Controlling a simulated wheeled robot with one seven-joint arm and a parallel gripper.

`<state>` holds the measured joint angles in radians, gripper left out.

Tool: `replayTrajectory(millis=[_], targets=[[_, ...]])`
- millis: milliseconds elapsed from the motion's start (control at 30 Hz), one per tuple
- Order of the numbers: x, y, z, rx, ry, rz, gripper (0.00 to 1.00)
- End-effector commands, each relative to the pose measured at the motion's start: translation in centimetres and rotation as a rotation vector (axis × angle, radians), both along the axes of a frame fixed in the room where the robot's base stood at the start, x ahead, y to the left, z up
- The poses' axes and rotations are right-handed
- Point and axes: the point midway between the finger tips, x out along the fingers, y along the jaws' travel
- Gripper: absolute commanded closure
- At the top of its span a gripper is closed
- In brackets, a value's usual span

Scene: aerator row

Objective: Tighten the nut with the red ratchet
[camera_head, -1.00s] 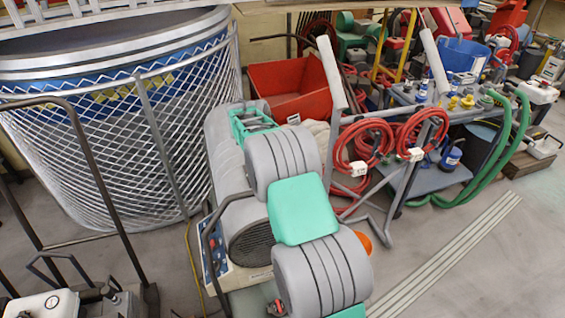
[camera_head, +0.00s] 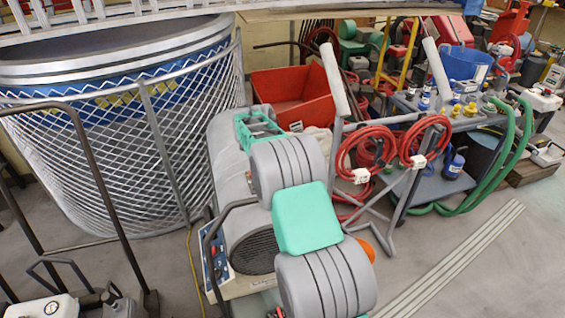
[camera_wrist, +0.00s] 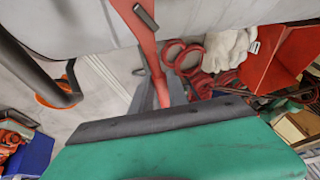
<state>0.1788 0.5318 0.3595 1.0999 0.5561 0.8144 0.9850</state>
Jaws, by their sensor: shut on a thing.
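The red ratchet (camera_wrist: 148,45) shows in the wrist view as a long red bar running from the top edge down to my gripper (camera_wrist: 162,106). A short dark grey stub (camera_wrist: 145,16) sits on the bar near its upper end. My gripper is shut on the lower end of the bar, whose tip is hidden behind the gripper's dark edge. In the head view my arm hides most of the gripper; only a small red and dark bit shows at the bottom edge. I cannot make out the nut in either view.
A pale grey surface fills the top of the wrist view, close to the ratchet. In the head view, a grey machine with a vent grille (camera_head: 252,252) stands beside my arm. A mesh cage (camera_head: 110,150), a red bin (camera_head: 290,97) and a hose rack (camera_head: 393,205) stand around it.

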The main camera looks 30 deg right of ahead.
Motion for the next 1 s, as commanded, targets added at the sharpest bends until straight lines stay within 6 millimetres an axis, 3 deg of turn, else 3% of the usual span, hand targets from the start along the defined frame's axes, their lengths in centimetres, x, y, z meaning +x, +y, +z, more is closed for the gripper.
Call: replayTrajectory(millis=[1000], targets=[[0.0,0.0,-1.3,0.0,0.001,0.0,1.0]])
